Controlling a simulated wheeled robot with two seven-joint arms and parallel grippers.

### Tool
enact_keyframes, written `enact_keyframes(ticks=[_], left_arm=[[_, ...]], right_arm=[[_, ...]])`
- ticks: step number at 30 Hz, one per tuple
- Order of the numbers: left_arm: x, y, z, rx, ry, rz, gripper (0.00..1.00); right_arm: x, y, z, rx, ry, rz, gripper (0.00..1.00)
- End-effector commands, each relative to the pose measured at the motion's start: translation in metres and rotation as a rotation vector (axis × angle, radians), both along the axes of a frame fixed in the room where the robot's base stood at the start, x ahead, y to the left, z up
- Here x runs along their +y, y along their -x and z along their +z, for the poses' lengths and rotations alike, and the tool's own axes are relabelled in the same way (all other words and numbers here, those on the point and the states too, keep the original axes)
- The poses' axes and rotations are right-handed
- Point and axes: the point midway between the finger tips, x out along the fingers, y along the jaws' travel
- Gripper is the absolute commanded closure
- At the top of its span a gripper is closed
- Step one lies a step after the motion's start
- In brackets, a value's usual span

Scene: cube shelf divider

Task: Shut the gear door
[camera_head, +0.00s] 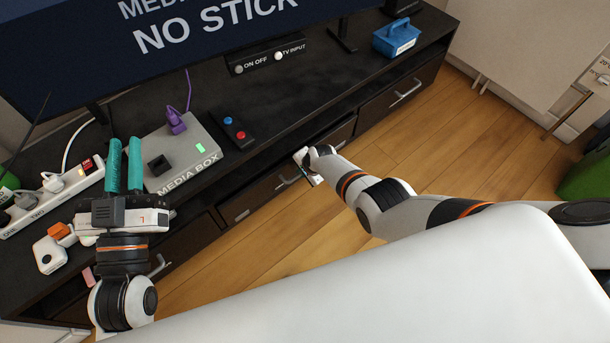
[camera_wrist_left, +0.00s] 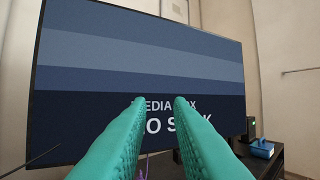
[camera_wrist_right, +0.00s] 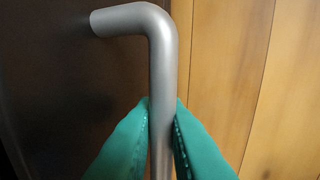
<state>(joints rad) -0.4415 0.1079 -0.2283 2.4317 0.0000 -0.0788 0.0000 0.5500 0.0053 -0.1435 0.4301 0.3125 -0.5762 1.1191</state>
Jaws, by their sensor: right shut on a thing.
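A dark door panel (camera_head: 262,198), which I take for the gear door, is at the front of the black media stand. In the right wrist view a dark panel (camera_wrist_right: 70,85) carries a silver bar handle (camera_wrist_right: 163,70). My right gripper (camera_wrist_right: 163,108) is shut on that handle, one teal finger on each side. In the head view my right gripper (camera_head: 306,172) is at the stand's front, and its fingertips are hard to make out. My left gripper (camera_head: 124,158) is raised over the stand's left part, its teal fingers apart and empty; they also show in the left wrist view (camera_wrist_left: 158,105).
On the stand (camera_head: 300,110) are a grey media box (camera_head: 192,160), a small panel with red and blue knobs (camera_head: 234,131), a power strip (camera_head: 75,185) and a blue caddy (camera_head: 397,37). A TV (camera_head: 190,30) stands behind. Wooden floor (camera_head: 440,150) is clear at right.

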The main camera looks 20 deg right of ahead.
Motion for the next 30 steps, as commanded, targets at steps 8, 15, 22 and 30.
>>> enact_keyframes(ticks=[8,15,22,30], left_arm=[[-0.001,0.002,0.008,-0.052,0.014,-0.003,0.81],[-0.001,0.002,0.007,-0.050,0.014,-0.004,0.81],[-0.001,0.002,0.007,-0.050,0.014,-0.003,0.81],[0.001,-0.002,-0.005,0.048,-0.012,0.003,0.81]], right_arm=[[0.005,-0.012,0.006,-0.006,-0.002,0.001,1.00],[0.004,-0.011,0.005,-0.004,-0.001,0.001,0.71],[0.004,-0.010,0.004,-0.002,-0.001,0.000,0.71],[0.003,-0.008,0.010,-0.002,-0.001,0.000,0.71]])
